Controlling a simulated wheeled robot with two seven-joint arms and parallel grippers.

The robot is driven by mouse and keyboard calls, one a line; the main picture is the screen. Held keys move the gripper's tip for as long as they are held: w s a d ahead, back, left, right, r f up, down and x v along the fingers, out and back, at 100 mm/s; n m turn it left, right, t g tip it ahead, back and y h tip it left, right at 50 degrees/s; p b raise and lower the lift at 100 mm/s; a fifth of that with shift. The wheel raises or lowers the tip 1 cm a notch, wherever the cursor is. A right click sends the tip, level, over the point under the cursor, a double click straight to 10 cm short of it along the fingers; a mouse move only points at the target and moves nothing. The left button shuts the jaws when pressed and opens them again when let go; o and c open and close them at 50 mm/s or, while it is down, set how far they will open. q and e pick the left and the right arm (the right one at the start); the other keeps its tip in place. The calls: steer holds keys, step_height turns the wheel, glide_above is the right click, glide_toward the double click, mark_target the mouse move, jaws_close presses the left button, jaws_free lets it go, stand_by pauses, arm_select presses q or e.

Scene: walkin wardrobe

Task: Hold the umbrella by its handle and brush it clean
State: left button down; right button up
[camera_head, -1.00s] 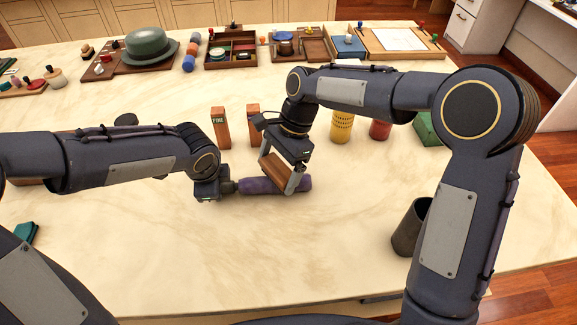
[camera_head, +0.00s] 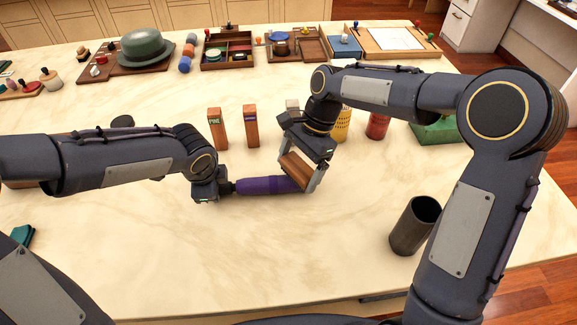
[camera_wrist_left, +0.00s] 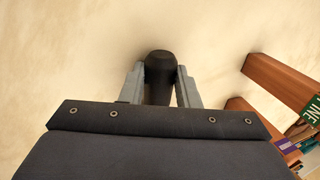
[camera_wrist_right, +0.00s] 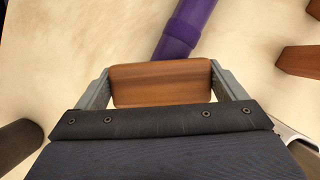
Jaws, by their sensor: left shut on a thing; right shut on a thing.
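The folded purple umbrella (camera_head: 260,185) lies level, left to right, over the middle of the table. My left gripper (camera_head: 222,187) is shut on its dark handle (camera_wrist_left: 160,68) at the left end. My right gripper (camera_head: 306,178) is shut on a wooden brush (camera_head: 296,171), at the umbrella's right end. The brush (camera_wrist_right: 162,85) fills the jaws in the right wrist view, with the purple umbrella (camera_wrist_right: 185,32) just beyond it. The bristles are hidden, so I cannot tell whether they touch the cloth.
Two upright wooden blocks (camera_head: 218,129) (camera_head: 251,126) stand behind the umbrella. A dark open cylinder (camera_head: 413,226) stands at the right front. Yellow and red cylinders (camera_head: 377,126) and a green box (camera_head: 436,130) stand behind my right arm. Hat and trays line the back. The front middle is clear.

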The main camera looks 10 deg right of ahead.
steer(key=shift+a, duration=3.5)
steer(key=shift+d, duration=3.5)
steer(key=shift+a, duration=3.6)
step_height(320, 180, up, 9)
steer(key=shift+f, duration=0.15)
steer(key=shift+w+d, duration=0.1)
arm_select(q)
steer(key=c, duration=1)
jaws_free()
steer(key=v, duration=1.2)
